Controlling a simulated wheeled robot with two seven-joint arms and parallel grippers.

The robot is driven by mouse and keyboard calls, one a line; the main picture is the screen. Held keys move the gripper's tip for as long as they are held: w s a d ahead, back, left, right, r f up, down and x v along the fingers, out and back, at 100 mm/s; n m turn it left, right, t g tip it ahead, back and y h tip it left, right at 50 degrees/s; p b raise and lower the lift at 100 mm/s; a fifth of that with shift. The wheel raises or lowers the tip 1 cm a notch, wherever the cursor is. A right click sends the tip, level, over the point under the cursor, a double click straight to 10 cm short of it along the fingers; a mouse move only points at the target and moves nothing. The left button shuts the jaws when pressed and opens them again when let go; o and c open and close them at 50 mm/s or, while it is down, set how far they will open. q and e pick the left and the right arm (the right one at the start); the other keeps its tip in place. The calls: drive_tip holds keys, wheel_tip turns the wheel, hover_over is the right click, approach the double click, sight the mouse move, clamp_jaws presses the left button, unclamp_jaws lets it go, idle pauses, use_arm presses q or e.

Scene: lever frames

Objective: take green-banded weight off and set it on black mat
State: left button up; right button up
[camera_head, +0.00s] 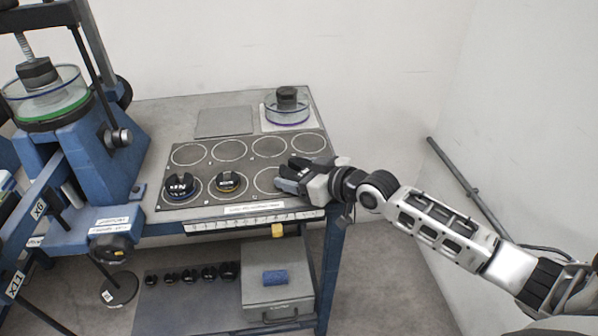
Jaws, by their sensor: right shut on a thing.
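The dark mat with white ring outlines (205,168) lies on the bench top. A blue-banded black weight (180,189) and a yellow-banded black weight (229,183) stand in its front-left rings. My right gripper (287,176) reaches in from the right, low over the mat's front-right ring. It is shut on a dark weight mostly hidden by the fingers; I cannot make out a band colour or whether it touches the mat. A round black hanger plate (119,290) hangs below the lever at the left. My left gripper is not in view.
A blue lever frame (75,160) with a green-rimmed glass dish (45,100) stands at the left. A purple-rimmed dish (287,108) and a bare grey plate (224,121) sit at the back. The lower shelf holds several small black weights (190,275) and a grey box (277,297). The mat's back rings are empty.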

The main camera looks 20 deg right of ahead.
drive_tip(key=shift+w+r, duration=0.1)
drive_tip(key=shift+r, duration=0.15)
drive_tip(key=o, duration=1.6)
drive_tip(key=shift+c, duration=0.2)
drive_tip(key=shift+s+f, duration=0.2)
drive_tip(key=shift+f, duration=0.2)
drive_tip(key=p+v, duration=0.1)
drive_tip(key=v, duration=1.5)
drive_tip(key=shift+r, duration=0.2)
drive_tip(key=shift+w+d, duration=0.1)
drive_tip(key=shift+w, duration=0.05)
